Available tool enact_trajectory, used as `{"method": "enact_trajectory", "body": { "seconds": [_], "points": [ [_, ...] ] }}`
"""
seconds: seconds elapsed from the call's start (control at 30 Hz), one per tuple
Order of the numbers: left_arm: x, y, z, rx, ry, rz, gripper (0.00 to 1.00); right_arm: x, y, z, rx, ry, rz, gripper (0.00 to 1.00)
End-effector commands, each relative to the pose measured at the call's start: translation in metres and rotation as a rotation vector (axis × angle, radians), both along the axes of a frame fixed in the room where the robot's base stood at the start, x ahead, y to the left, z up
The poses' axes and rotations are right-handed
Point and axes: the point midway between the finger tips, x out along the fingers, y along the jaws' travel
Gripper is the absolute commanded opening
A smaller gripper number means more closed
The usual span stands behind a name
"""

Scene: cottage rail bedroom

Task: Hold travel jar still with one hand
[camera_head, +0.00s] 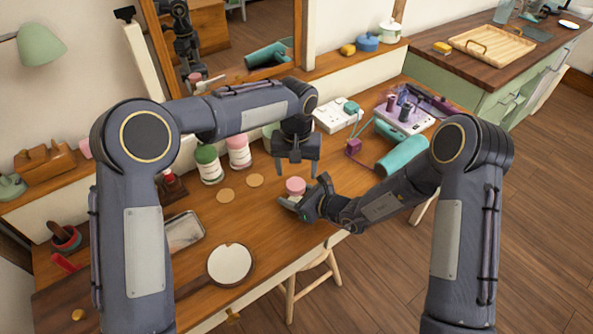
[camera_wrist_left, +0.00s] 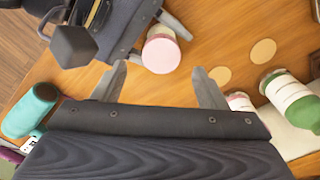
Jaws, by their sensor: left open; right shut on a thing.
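The travel jar, a small jar with a pink lid (camera_head: 295,186), stands on the wooden dressing table near its front edge. My right gripper (camera_head: 307,196) is shut on it from the front right. My left gripper (camera_head: 296,172) points down above and just behind the jar, open with nothing between its fingers. In the left wrist view the jar's pink lid (camera_wrist_left: 161,56) shows just beyond the gap between my left fingers. The right gripper's fingers are beside the jar there. The jar's lower body is partly hidden in the head view.
A green-lidded jar (camera_head: 207,163) and a larger pink-lidded jar (camera_head: 239,151) stand back left, near two round coasters (camera_head: 255,181). A hand mirror (camera_head: 229,264) lies front left.

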Motion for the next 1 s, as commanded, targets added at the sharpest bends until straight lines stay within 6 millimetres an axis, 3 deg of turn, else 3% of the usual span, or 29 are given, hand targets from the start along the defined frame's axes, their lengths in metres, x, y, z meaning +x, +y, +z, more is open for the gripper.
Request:
{"method": "enact_trajectory", "body": {
  "seconds": [0.17, 0.43, 0.6, 1.0],
  "points": [
    [0.0, 0.0, 0.002, 0.004, 0.0, 0.054, 0.63, 0.0, -0.001, 0.0, -0.001, 0.0, -0.002, 0.0],
    [0.0, 0.001, 0.024, 0.008, 0.001, 0.535, 0.63, 0.001, -0.001, 0.0, -0.001, 0.0, -0.003, 0.0],
    [0.0, 0.001, 0.033, 0.003, 0.001, 0.72, 0.63, 0.001, -0.001, 0.0, -0.001, -0.001, -0.003, 0.0],
    [0.0, 0.002, 0.031, 0.003, 0.003, 0.743, 0.63, 0.001, -0.001, 0.0, 0.0, -0.001, -0.002, 0.0]
  ]
}}
